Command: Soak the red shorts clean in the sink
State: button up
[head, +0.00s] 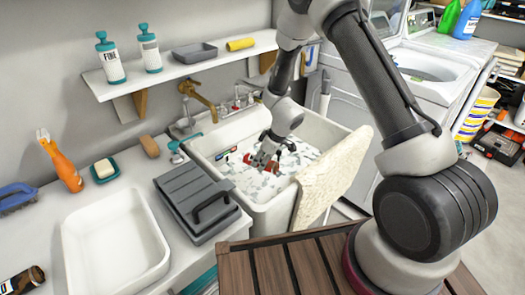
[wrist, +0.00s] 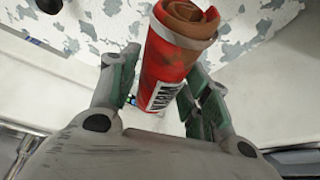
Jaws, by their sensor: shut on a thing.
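The sink (head: 268,218) is a deep white basin filled with white and grey patchy suds or water. My gripper (head: 265,160) is down inside the sink, shut on the red shorts (head: 249,159). In the wrist view, the red shorts (wrist: 172,55) are a rolled red bundle with brown folds at the top and a white lettered patch. The fingers of my gripper (wrist: 160,92) sit on both sides of the bundle. The patchy surface (wrist: 85,25) shows behind it. I cannot tell whether the bundle touches the water.
A cream board or cloth (head: 335,178) leans at the sink's right side. A brass faucet (head: 198,97) stands behind. A grey lidded box (head: 195,203) and a white tray (head: 72,245) sit on the left counter. A shelf (head: 185,70) holds bottles above. A washer (head: 425,75) stands right.

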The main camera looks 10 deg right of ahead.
notch_tip(320, 180, down, 16)
jog(key=shift+f, duration=0.25)
dwell(0.4)
jog(key=o, duration=1.2)
